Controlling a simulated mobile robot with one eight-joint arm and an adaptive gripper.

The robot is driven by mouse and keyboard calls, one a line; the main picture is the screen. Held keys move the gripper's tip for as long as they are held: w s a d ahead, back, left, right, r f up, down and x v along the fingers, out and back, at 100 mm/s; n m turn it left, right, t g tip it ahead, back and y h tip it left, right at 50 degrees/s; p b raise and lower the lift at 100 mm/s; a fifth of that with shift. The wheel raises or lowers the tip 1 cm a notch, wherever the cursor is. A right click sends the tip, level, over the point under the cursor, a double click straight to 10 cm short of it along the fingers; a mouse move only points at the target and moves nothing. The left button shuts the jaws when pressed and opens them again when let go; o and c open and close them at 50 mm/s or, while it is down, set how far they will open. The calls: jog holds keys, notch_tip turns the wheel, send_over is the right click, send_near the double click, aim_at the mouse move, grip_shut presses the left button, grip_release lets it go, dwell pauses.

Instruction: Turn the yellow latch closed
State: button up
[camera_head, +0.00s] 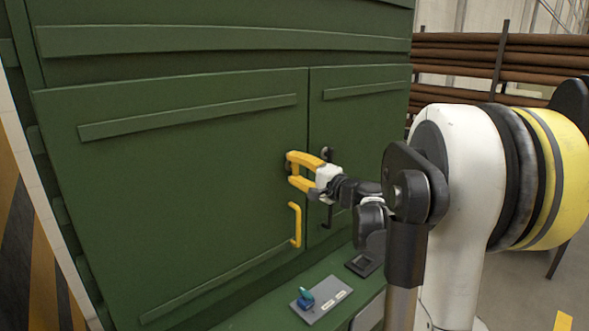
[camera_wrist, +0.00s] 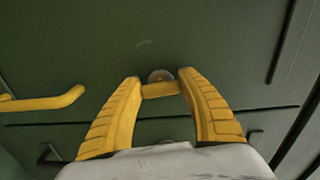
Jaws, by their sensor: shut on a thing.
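The yellow latch (camera_wrist: 160,90) is a short bar below a round silver mount in the wrist view, on the green cabinet door. My gripper (camera_wrist: 162,78) has two ribbed yellow fingers, one on each side of the latch, closed on its ends. In the head view my gripper (camera_head: 290,169) is at the left door's right edge, above the yellow door handle (camera_head: 297,225). The fingers largely hide the latch there. The handle also shows at the left of the wrist view (camera_wrist: 48,102), apart from my fingers.
The green cabinet's left door (camera_head: 190,170) meets a narrower right door (camera_head: 365,125) at a seam. A dark handle stands behind my gripper. A grey control panel (camera_head: 325,303) with a teal lever lies on the ledge below. Brown pipes (camera_head: 455,56) are racked at the back right.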

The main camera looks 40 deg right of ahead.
jog(key=shift+m, duration=0.3)
jog(key=o, duration=1.2)
jog(key=shift+s, duration=0.1)
jog(key=s, duration=0.7)
jog(key=s+d, duration=0.1)
jog(key=s, duration=0.3)
jog(key=shift+s, duration=0.35)
